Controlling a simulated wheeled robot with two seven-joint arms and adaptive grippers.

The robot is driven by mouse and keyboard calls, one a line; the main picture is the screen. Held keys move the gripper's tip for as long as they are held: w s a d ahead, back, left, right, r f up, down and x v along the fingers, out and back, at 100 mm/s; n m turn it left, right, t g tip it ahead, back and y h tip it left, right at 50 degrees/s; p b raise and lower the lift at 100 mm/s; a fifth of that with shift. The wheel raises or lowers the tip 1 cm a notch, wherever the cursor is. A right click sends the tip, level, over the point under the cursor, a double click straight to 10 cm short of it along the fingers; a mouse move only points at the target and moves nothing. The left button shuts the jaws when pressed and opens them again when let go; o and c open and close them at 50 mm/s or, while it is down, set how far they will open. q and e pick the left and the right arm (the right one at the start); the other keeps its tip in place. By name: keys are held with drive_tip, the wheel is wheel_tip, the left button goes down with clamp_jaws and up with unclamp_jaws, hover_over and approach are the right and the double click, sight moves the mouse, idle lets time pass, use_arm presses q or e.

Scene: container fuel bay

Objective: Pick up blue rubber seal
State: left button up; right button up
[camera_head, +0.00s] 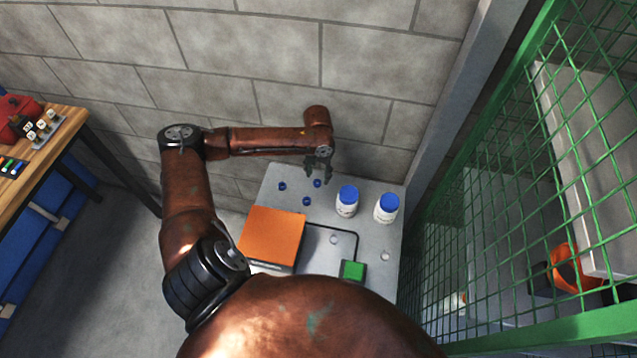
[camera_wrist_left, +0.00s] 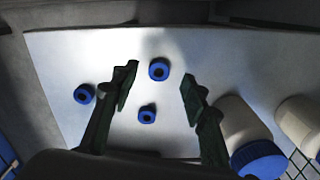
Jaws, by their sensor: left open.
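Three small blue rubber seals lie apart on the grey table top (camera_head: 385,277). In the head view one is at the left (camera_head: 282,186), one lower (camera_head: 306,201), and one close below my left gripper (camera_head: 317,183). My left gripper (camera_head: 319,174) is open and empty, pointing down above the table. In the left wrist view the open fingers (camera_wrist_left: 158,82) frame one seal near the fingertips (camera_wrist_left: 159,69) and another lower between them (camera_wrist_left: 147,114). The third seal (camera_wrist_left: 84,94) lies outside the left finger. My right gripper is out of view.
Two white bottles with blue caps stand right of the seals, the nearer (camera_head: 347,204) and the farther (camera_head: 386,210). An orange panel (camera_head: 272,236) and a green block (camera_head: 352,271) are nearer me. A block wall (camera_head: 290,52) is behind; green mesh (camera_head: 520,150) stands right.

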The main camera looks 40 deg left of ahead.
sight(318, 181)
use_arm(q)
wheel_tip(318, 181, down, 3)
drive_tip(key=shift+f, duration=0.15)
drive_tip(key=c, duration=0.6)
drive_tip(key=shift+c, duration=1.3)
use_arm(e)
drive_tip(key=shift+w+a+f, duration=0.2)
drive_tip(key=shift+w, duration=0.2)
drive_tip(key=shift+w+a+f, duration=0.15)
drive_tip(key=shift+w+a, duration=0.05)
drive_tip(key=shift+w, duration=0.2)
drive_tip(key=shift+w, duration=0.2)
